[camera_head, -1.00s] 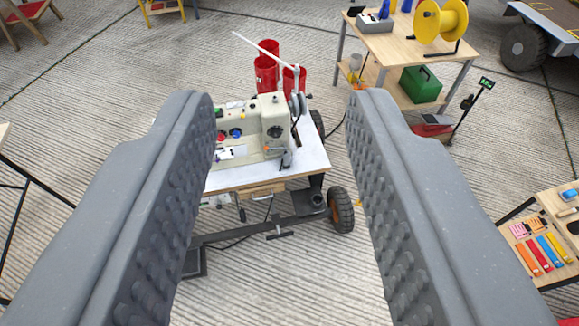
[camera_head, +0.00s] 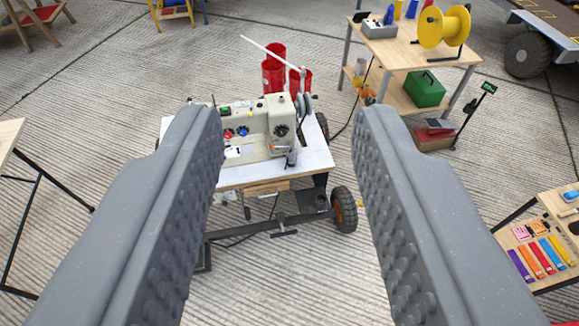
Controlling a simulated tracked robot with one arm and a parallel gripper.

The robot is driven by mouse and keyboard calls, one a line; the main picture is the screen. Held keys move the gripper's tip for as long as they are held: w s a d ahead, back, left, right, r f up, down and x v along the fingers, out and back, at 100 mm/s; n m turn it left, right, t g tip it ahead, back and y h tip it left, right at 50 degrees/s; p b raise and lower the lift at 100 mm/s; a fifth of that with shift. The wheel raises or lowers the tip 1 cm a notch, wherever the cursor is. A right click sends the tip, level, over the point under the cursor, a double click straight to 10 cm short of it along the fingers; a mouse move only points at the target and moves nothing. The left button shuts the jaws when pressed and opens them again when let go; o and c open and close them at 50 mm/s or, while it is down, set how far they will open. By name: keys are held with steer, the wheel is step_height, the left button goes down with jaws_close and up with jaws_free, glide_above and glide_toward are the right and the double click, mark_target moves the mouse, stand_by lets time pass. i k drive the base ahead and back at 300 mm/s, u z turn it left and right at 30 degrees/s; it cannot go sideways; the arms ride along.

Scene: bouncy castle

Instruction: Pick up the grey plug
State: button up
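My gripper (camera_head: 289,125) is open and empty, with its two grey ribbed fingers wide apart in the foreground. Between and beyond the fingers stands a wheeled cart with a pale top (camera_head: 313,160). A cream machine (camera_head: 282,112) with coloured knobs sits on the cart. A small grey piece (camera_head: 291,157) shows at the machine's right front corner; I cannot tell whether it is the grey plug. I cannot make out the plug for certain anywhere else. The left finger covers part of the cart's left side.
Red cylinders (camera_head: 273,72) stand behind the machine. A wooden table (camera_head: 400,55) with a yellow reel (camera_head: 444,27) and a green box (camera_head: 425,90) is at the back right. A tray of coloured bars (camera_head: 530,255) is at the right. The ribbed floor before the cart is largely clear.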

mark_target(292, 159)
steer(key=u, duration=0.1)
steer(key=k, duration=0.3)
steer(key=z, duration=0.9)
steer(key=i, duration=1.4)
steer(key=u, duration=0.3)
steer(key=i, duration=1.3)
steer(key=u, duration=0.9)
